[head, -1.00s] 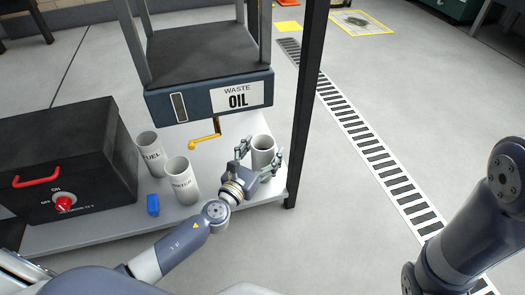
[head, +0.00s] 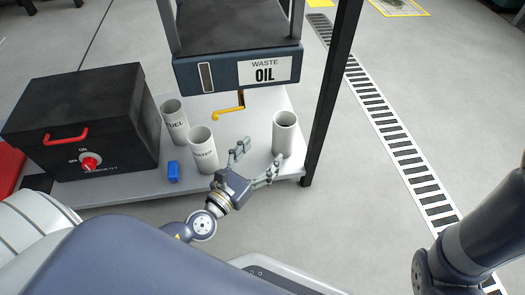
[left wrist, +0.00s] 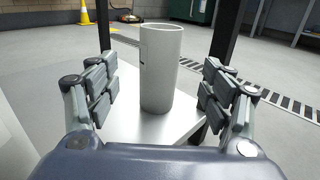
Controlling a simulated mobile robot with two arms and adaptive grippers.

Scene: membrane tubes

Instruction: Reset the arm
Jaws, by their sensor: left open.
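My left gripper (head: 256,160) is open and empty, just in front of a white tube (head: 284,134) that stands upright at the right end of the shelf. In the left wrist view this tube (left wrist: 158,70) stands ahead, between and beyond the spread fingers (left wrist: 160,98), apart from them. My left arm is bent, with its elbow close to the camera. My right arm (head: 480,240) shows at the right edge; its gripper is out of view.
Tubes marked FUEL (head: 174,122) and WATER (head: 203,150) stand left on the shelf (head: 120,192). A blue block (head: 173,171) lies near them. A black box with a red knob (head: 75,120) is at left. A WASTE OIL tank (head: 225,72) with a yellow tap (head: 229,113) and a dark post (head: 328,95) are close.

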